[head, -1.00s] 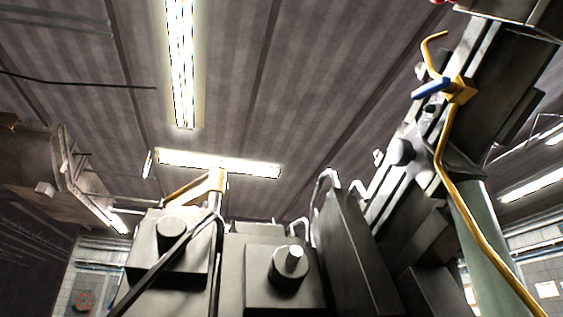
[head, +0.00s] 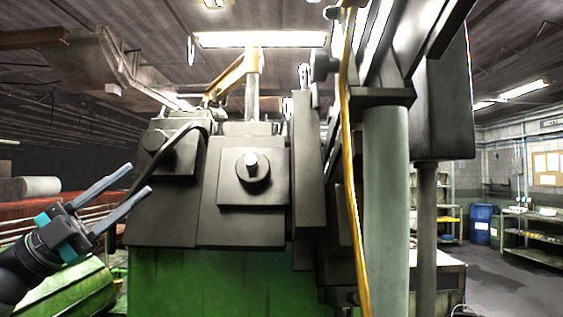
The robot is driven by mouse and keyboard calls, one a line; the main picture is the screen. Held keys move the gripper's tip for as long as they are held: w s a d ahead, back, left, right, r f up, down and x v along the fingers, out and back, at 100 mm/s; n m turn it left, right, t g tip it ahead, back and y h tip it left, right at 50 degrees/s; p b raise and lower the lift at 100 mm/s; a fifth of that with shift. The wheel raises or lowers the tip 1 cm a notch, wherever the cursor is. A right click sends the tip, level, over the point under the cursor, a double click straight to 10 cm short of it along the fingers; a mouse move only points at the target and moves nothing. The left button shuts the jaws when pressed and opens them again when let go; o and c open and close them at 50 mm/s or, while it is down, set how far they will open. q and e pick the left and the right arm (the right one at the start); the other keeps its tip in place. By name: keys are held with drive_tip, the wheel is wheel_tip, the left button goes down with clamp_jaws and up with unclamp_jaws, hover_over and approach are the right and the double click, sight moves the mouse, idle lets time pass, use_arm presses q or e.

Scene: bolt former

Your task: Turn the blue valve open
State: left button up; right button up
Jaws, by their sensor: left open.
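The blue valve is not in view in the head view now. The yellow pipe (head: 350,170) runs down the front of the machine, beside a thick grey-green column (head: 386,200). My left gripper (head: 140,180) is at the lower left, in front of the machine's left side. Its two long grey fingers are spread and point up and to the right, with nothing between them. It is well to the left of the yellow pipe. My right gripper is not in view.
The dark machine housing (head: 250,225) on a green base (head: 200,285) fills the middle. Shelves (head: 535,237) and a blue barrel (head: 481,224) stand at the right, with open floor (head: 505,285) in front. A red structure (head: 60,205) lies at the far left.

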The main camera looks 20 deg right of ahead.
use_arm(q)
drive_tip(key=s+d+r+m+g+y+p, duration=0.2)
drive_tip(key=s+r+m+g+y, duration=0.3)
drive_tip(key=s+r, duration=0.5)
drive_tip(key=s+d+r+m+g+y+p, duration=0.2)
drive_tip(key=s+r+m+g+y, duration=0.15)
drive_tip(key=s+r+m, duration=0.55)
drive_tip(key=s+d+f, duration=0.1)
drive_tip(key=s+d, duration=0.2)
drive_tip(key=d, duration=0.4)
drive_tip(key=s+d+n+p, duration=0.1)
drive_tip(key=s+d, duration=0.2)
drive_tip(key=d, duration=0.4)
drive_tip(key=shift+s+f+n, duration=0.2)
drive_tip(key=shift+f+n, duration=0.1)
drive_tip(key=shift+f, duration=0.1)
drive_tip(key=shift+g+h, duration=0.25)
clamp_jaws()
